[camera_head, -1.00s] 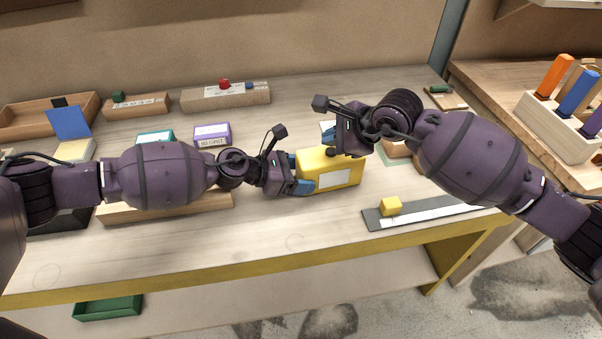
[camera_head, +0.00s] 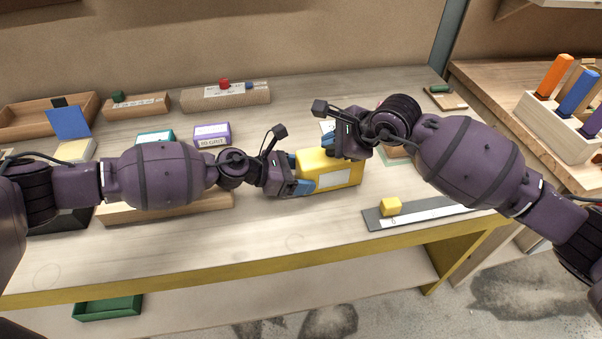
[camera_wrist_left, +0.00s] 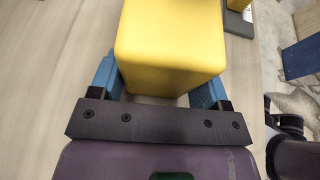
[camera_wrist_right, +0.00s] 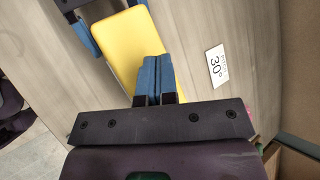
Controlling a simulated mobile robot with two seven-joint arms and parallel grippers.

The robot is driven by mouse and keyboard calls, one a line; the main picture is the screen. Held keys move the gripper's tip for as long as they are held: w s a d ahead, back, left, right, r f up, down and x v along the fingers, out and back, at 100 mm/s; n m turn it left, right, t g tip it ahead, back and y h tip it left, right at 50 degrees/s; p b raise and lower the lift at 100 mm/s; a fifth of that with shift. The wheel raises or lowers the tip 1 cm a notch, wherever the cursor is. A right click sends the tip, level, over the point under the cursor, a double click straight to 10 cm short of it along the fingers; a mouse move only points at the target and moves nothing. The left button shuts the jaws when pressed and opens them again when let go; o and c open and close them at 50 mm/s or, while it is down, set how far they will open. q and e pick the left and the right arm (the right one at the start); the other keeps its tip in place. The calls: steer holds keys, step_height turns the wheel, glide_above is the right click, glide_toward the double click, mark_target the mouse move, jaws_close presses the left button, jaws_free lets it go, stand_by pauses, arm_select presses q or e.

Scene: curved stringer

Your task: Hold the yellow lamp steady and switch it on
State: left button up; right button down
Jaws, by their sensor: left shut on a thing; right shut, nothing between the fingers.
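The yellow lamp (camera_head: 325,174) is a box-shaped yellow block with a pale label on its front, lying on the workbench. My left gripper (camera_head: 305,180) is shut on its left end; in the left wrist view the blue fingers sit on both sides of the lamp (camera_wrist_left: 170,50). My right gripper (camera_head: 345,150) is shut and empty at the lamp's top right. In the right wrist view its closed blue fingertips (camera_wrist_right: 152,75) are at the lamp's edge (camera_wrist_right: 125,45); whether they touch it I cannot tell. A switch is not visible.
A small yellow cube (camera_head: 391,206) sits on a grey strip (camera_head: 372,219) at the bench's front right. Wooden trays and blocks (camera_head: 225,97) line the back. A white card marked 30 (camera_wrist_right: 217,65) lies beside the lamp.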

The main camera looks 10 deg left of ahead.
mark_target(331, 152)
steer(key=shift+f, duration=0.2)
steer(key=shift+r, duration=0.7)
step_height(331, 152, up, 6)
stand_by(1.0)
arm_select(q)
steer(key=o, duration=1.4)
